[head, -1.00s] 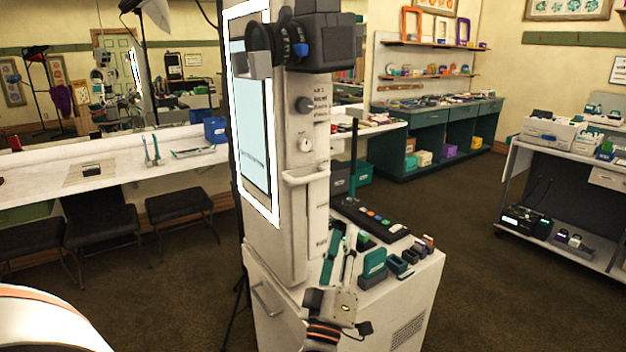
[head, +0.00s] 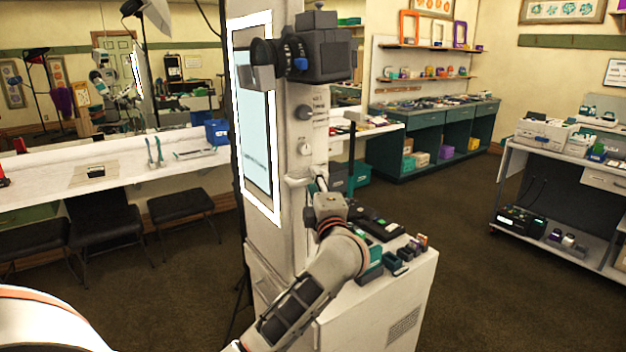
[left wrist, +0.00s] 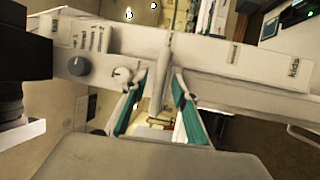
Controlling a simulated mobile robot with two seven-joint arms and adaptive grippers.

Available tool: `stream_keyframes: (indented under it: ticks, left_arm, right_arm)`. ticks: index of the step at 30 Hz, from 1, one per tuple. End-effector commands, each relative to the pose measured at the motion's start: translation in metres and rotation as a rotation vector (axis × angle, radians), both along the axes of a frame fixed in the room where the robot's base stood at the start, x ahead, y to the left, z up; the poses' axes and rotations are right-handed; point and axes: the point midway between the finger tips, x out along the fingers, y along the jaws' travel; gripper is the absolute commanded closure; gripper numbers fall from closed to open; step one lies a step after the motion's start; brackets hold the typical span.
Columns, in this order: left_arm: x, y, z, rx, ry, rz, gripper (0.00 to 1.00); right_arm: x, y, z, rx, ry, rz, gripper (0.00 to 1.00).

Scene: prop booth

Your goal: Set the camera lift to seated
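The camera lift (head: 271,232) is a tall white column with a lit, white-framed panel on its left face and a black camera (head: 320,55) at its top. A pale bar handle (head: 298,182) sits on its front, below a round knob and a small dial. My left gripper (head: 320,184) is at the handle. In the left wrist view its teal-padded fingers (left wrist: 157,98) are apart, with the handle (left wrist: 166,72) between them. I cannot tell whether they touch it. A label "kids" (left wrist: 293,68) is farther along the column. My right gripper is not in view.
A white cabinet (head: 395,305) at the column's base carries a dark button panel and several small teal and dark items, close under my left arm. A counter (head: 50,185) with stools stands left. A grey cart (head: 590,165) stands right. Brown floor between is clear.

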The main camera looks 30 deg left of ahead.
Motion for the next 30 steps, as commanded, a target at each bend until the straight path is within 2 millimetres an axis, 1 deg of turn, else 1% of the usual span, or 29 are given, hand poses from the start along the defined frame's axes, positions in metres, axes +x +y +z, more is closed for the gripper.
stream_keyframes:
  ticks: [1,6,14,15,17,18,25,30]
  left_arm:
    - [0.004,0.004,0.002,0.002,0.001,0.001,0.72]
    - [0.011,0.011,0.003,0.0,0.0,0.001,0.72]
    - [0.011,0.012,0.002,0.0,0.0,0.001,0.72]
    - [0.011,0.012,0.002,0.0,0.0,0.001,0.82]
    - [0.011,0.012,0.002,0.0,0.0,0.001,0.98]
    - [0.011,0.012,0.002,0.0,0.0,0.001,1.0]
    - [0.011,0.01,0.001,-0.001,0.001,0.0,1.0]
    - [0.012,-0.001,-0.011,-0.004,0.005,0.002,1.0]
  right_arm:
    - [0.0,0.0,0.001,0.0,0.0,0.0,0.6]
    - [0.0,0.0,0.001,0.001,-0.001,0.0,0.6]
    - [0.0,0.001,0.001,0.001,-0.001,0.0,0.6]
    - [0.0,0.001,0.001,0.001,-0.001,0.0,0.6]
    - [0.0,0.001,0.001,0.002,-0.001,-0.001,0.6]
    - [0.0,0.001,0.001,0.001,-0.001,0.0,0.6]
    - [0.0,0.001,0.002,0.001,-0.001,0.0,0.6]
    - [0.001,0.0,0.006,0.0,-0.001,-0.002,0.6]
